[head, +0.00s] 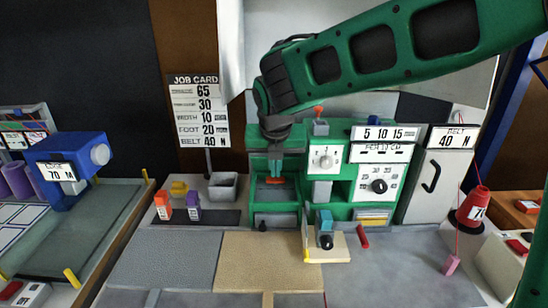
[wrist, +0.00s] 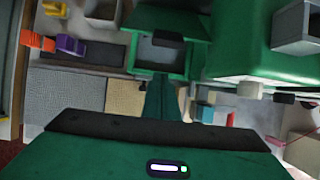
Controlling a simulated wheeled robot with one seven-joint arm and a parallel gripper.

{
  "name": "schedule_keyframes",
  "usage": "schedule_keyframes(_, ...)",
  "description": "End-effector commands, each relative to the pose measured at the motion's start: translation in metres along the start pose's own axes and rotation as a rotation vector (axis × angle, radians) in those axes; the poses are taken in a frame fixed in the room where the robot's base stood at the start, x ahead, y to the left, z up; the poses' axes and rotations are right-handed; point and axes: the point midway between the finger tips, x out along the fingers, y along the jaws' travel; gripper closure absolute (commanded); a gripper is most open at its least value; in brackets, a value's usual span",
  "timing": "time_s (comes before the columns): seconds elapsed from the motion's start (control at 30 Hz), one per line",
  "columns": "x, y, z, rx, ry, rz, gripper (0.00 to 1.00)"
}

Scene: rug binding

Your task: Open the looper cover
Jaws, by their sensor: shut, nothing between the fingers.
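The green machine (head: 340,140) stands at the back of the bench. At its lower left is a green box-shaped housing (head: 285,218) with a dark knob or handle (head: 262,223) low on its front. I take this for the looper cover area, but cannot tell the cover's edges or whether it is shut. The wrist view shows the housing from above, with a green rim (wrist: 193,62) around a grey recess (wrist: 160,52). My gripper (head: 275,179) is shut and empty, pointing down above the housing; its fingers also show in the wrist view (wrist: 161,85). Contact cannot be told.
A teal-and-black part on a cream plate (head: 335,250) and a red handle (head: 363,237) stand right of the housing. Left are a grey bin (head: 223,187) and orange and purple blocks (head: 194,213). A tan mat (head: 255,262) lies in front. A red cone (head: 474,208) stands far right.

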Motion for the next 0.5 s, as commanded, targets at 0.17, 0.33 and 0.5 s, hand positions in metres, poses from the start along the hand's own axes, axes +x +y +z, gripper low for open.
schedule_keyframes(0.17, 0.007, -0.001, 0.017, 0.004, -0.002, 0.001, 1.00)
schedule_keyframes(0.33, 0.001, -0.001, 0.033, 0.004, -0.001, 0.001, 1.00)
schedule_keyframes(0.5, -0.001, -0.002, 0.038, 0.004, 0.001, -0.001, 1.00)
